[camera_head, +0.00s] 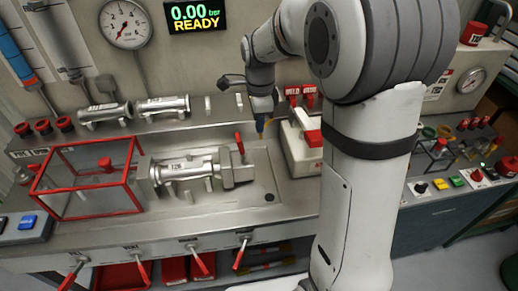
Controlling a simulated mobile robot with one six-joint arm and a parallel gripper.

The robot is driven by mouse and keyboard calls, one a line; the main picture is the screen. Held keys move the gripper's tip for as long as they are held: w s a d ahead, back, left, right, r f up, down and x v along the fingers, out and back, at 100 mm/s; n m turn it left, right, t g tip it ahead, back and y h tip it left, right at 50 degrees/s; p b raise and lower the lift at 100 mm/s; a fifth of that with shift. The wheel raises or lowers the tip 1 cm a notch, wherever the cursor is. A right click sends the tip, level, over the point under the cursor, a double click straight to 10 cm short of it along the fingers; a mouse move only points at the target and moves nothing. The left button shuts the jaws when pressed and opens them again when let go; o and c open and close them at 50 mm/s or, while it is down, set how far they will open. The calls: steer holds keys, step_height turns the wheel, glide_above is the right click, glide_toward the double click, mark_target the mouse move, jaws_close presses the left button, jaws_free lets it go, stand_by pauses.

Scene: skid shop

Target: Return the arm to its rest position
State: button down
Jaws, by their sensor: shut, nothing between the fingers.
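My arm rises large and white in the front right of the view and bends over toward the bench. My gripper (262,128) points down over the back part of the bench, left of a white box with red parts (301,145). It is shut and empty. Its fingertips are small here, and I cannot tell how high they are above the steel top. My own upper arm hides part of the bench right of the white box.
A metal cylinder (188,167) lies in a fixture with a red-handled clamp (239,143). A red-framed clear guard (88,190) stands left of it. Two more cylinders (104,113) lie on the back shelf. A display (195,15) reads 0.00 bar READY. Red-handled levers (242,252) line the front.

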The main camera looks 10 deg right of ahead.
steer(key=shift+r+p, duration=0.3)
steer(key=shift+r, duration=0.45)
steer(key=s+d+r+n+t, duration=0.1)
steer(key=s+d+r+n, duration=0.1)
steer(key=s+n, duration=0.7)
steer(key=s+d+r+n+t, duration=0.2)
steer(key=s+n, duration=0.7)
steer(key=s, duration=0.3)
steer(key=shift+s+d+r, duration=0.3)
steer(key=shift+s+r, duration=0.1)
